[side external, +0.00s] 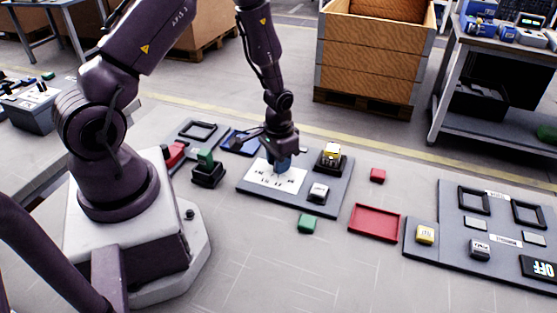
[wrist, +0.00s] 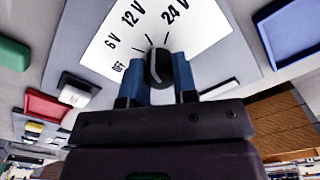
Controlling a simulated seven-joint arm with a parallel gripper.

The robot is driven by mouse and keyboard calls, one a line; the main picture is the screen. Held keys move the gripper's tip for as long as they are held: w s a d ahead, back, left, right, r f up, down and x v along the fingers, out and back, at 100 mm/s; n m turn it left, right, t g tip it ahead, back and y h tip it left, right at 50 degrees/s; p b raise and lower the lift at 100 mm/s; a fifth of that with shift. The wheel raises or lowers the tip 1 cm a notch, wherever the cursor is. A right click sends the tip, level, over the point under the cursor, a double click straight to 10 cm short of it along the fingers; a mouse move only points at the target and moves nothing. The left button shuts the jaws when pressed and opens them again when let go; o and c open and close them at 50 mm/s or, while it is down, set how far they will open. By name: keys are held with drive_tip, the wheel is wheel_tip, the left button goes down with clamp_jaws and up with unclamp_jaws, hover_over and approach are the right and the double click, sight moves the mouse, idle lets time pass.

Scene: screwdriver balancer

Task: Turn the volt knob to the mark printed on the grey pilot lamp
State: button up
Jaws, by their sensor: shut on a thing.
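The black volt knob (wrist: 157,68) stands on a white dial plate (wrist: 105,50) printed OFF, 6 V, 12 V and 24 V. My gripper (wrist: 160,78) has its two blue fingers on either side of the knob, shut on it. The knob's pale line points up the picture towards the scale; I cannot tell exactly which mark it meets. In the side view my gripper (side external: 280,163) points down at the dial plate (side external: 272,178) and hides the knob. A pale grey block, likely the pilot lamp (side external: 318,192), sits on the same panel; its dark print is unreadable.
A yellow-topped piece in a black base (side external: 331,157) stands on the panel's far right. A green block (side external: 308,224), a red tray (side external: 374,222) and a red block (side external: 377,175) lie nearby. Another grey panel (side external: 450,262) lies at right. Bare floor is in front.

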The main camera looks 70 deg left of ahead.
drive_tip(key=o, duration=0.9)
drive_tip(key=shift+r, duration=0.15)
wheel_tip(320, 180, up, 13)
drive_tip(key=shift+f, duration=0.15)
drive_tip(key=s+d+r+t, duration=0.2)
drive_tip(key=s+d+r, duration=0.1)
drive_tip(key=r, duration=0.3)
drive_tip(key=s+d+r+m+t, duration=0.1)
drive_tip(key=s+d+r, duration=0.3)
drive_tip(key=r, duration=0.3)
drive_tip(key=s+d+r+m+t, duration=0.1)
drive_tip(key=s+d+r+t, duration=0.1)
drive_tip(key=s+r, duration=0.4)
drive_tip(key=shift+d+r+t, duration=0.3)
drive_tip(key=shift+d+r, duration=0.3)
drive_tip(key=shift+d, duration=0.2)
